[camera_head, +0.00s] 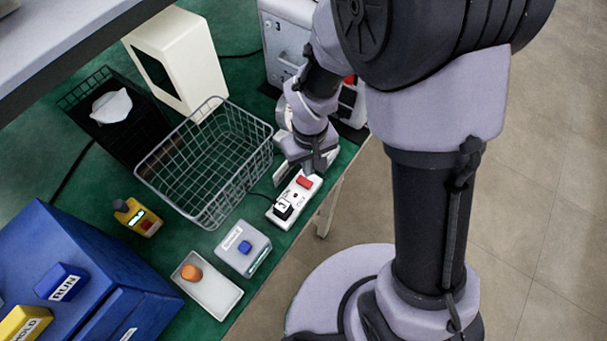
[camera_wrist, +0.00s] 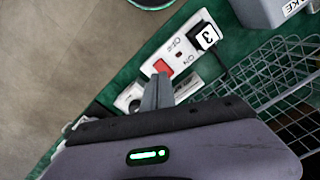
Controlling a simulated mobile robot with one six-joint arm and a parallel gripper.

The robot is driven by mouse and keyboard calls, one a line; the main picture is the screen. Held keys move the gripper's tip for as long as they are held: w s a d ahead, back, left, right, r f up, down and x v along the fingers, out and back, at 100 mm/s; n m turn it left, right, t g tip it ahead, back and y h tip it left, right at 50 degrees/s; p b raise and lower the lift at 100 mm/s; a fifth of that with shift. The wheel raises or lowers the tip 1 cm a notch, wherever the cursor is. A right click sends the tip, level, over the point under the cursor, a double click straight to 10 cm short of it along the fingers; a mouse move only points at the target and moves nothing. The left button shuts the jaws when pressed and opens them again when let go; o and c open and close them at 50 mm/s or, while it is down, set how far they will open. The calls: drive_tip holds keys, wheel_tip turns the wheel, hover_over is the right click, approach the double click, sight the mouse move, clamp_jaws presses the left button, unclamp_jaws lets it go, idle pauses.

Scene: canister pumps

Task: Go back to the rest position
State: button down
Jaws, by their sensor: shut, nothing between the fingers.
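My gripper (camera_wrist: 157,92) is in the lower middle of the wrist view, its two grey fingers together with nothing between them. A white power strip (camera_wrist: 184,58) lies beyond the fingertips, with a red switch and a black plug marked 3. In the head view my gripper (camera_head: 310,163) hangs over the upper end of the power strip (camera_head: 294,200), close to the red switch (camera_head: 304,182). I cannot tell whether the fingers touch the strip.
A wire basket (camera_head: 206,160) stands left of the strip. A grey box with a blue button (camera_head: 243,248), a white tray with an orange piece (camera_head: 207,283), a yellow device (camera_head: 137,217) and a blue cabinet (camera_head: 75,270) are nearby. The table's right edge is close to the strip.

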drive_tip(key=shift+r, duration=0.5)
drive_tip(key=s+d+r+m+t+y+b, duration=0.1)
drive_tip(key=d+r+m, duration=0.1)
drive_tip(key=r, duration=0.5)
drive_tip(key=s+d+r+m+t, duration=0.1)
drive_tip(key=d+r+m+t, duration=0.1)
drive_tip(key=r, duration=0.5)
drive_tip(key=s+d+r+m+t+y, duration=0.1)
drive_tip(key=s+r+m, duration=0.3)
drive_tip(key=s+r, duration=0.4)
drive_tip(key=shift+s+d+r+m+t+b, duration=0.2)
drive_tip(key=shift+s+d+m+t+b, duration=0.2)
drive_tip(key=shift+s+d+t, duration=0.4)
drive_tip(key=shift+w, duration=0.1)
